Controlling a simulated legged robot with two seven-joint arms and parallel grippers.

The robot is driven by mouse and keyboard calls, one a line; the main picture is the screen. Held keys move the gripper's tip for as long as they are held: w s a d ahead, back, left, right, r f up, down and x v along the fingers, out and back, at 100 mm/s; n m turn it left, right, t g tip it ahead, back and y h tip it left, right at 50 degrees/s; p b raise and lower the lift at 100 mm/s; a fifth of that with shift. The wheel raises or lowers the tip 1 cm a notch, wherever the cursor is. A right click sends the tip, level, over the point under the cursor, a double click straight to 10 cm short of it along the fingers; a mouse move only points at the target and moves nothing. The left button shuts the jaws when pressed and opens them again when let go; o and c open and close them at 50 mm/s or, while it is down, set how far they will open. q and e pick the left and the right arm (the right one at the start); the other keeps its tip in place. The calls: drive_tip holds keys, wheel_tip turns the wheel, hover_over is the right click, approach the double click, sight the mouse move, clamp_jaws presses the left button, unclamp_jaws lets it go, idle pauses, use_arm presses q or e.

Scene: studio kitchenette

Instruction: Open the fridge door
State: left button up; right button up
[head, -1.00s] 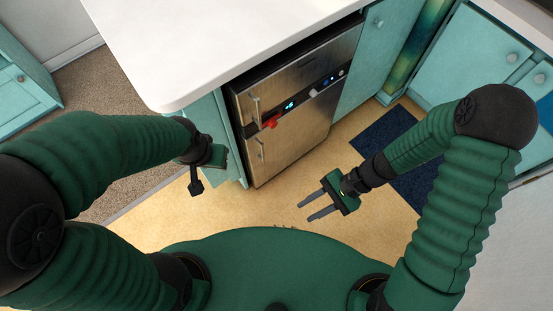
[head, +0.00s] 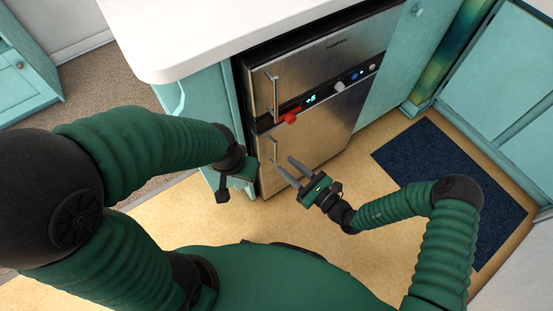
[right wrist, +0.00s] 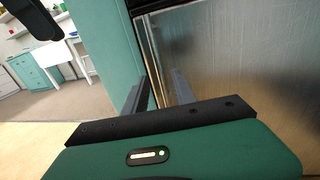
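The stainless fridge has an upper door (head: 330,68) and a lower door (head: 325,127), both closed. The upper handle (head: 272,95) and the lower handle (head: 275,149) are vertical bars near the left edge.
A white counter (head: 200,35) lies over the fridge and teal cabinets. A teal cabinet side (head: 195,100) stands left of the fridge. A dark blue mat (head: 445,180) lies on the floor at right. Floor in front of the fridge is open.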

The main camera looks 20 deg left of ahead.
sight(276, 166)
drive_tip(key=b+x, duration=0.1)
drive_tip(key=x, duration=0.5)
drive_tip(key=shift+b, duration=0.3)
clamp_jaws()
idle(1.0)
